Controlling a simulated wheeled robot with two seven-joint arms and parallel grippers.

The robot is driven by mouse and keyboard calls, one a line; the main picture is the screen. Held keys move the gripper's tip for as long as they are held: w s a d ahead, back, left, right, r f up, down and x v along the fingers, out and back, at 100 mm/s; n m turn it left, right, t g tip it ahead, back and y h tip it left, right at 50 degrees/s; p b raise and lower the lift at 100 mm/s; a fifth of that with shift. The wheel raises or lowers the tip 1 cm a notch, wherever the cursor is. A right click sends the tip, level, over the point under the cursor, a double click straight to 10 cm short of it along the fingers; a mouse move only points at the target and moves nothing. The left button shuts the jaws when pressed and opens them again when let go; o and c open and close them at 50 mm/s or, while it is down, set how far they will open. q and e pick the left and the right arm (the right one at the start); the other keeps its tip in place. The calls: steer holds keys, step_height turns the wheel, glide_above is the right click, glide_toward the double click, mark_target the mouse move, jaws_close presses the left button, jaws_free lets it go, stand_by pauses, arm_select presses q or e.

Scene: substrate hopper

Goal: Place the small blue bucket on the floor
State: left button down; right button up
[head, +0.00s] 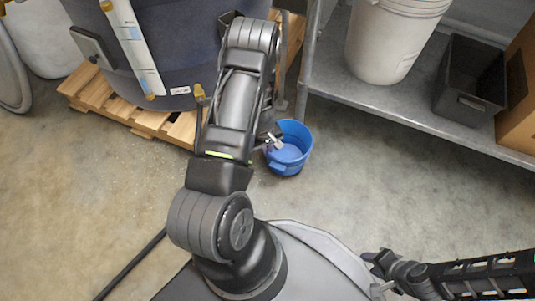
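The small blue bucket (291,160) is right of the wooden pallet and left of the metal shelf. It is upright, with its open top facing me. I cannot tell whether its base touches the floor (330,200). My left arm reaches forward over the floor. Its gripper (274,143) is at the bucket's left rim, with a light grey tip showing over the inside. The arm hides much of this gripper, so I cannot tell whether it is closed on the rim. My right gripper (380,263) is low at the right, away from the bucket; its fingers are unclear.
A large dark hopper (190,60) stands on the wooden pallet (150,120) at the back left. A metal shelf (345,85) at the right holds a white bucket (388,40), a dark bin (472,80) and a cardboard box (520,85). Floor in front of the shelf is clear.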

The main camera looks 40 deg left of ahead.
arm_select(q)
steer(key=shift+f, duration=0.9)
steer(key=c, duration=2.1)
jaws_free()
steer(key=o, duration=0.5)
steer(key=shift+c, duration=0.2)
step_height(320, 180, up, 12)
steer(key=p, duration=0.5)
steer(key=shift+s+a, duration=0.2)
steer(key=shift+s, duration=0.25)
